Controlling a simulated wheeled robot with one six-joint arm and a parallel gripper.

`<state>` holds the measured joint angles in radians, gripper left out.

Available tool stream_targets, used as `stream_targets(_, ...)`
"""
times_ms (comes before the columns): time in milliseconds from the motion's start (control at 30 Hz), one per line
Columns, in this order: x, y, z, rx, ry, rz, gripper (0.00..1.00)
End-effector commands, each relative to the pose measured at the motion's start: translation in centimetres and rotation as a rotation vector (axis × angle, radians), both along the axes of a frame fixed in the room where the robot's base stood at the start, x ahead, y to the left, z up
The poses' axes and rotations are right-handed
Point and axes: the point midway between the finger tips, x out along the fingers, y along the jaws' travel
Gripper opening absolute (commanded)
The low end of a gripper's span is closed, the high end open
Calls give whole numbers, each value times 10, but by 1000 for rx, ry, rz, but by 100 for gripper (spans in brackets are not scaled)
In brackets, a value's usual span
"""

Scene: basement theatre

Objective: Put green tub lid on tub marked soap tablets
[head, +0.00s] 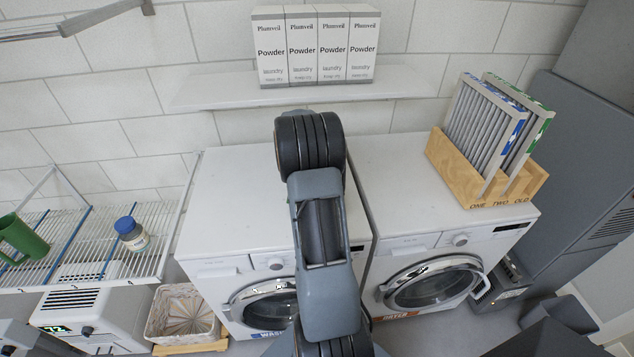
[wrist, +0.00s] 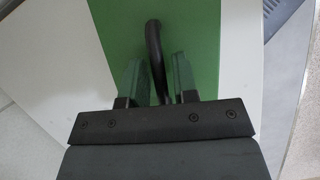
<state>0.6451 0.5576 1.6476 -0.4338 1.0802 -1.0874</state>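In the wrist view, my gripper (wrist: 158,75) has its two fingers on either side of a dark curved bar (wrist: 153,45), which looks like a handle. A narrow gap shows beside the bar, so the fingers look open around it. Behind the bar is a flat green surface (wrist: 190,30), which may be the green tub lid; its full outline is out of view. In the head view my arm covers the middle, and neither my fingertips nor the green surface can be seen. I cannot make out a tub marked soap tablets in either view.
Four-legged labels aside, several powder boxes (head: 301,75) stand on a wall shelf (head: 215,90). A wooden rack (head: 462,183) stands on the dryer (head: 385,150), right of the washer (head: 228,200). A blue-capped jar (head: 133,238) and green vessel (head: 22,238) stand on the wire rack (head: 85,222).

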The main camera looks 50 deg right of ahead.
Motion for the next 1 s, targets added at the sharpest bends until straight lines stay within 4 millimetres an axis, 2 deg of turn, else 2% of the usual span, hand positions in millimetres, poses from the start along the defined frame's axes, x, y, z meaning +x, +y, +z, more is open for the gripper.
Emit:
stream_targets(100, 0, 0, 0, 0, 0, 0, 37)
stream_targets(333, 0, 0, 1, -1, -1, 0, 37)
stream_targets(467, 2, 1, 10, -3, -3, 1, 37)
stream_targets(1000, 31, 23, 97, -2, -3, 1, 37)
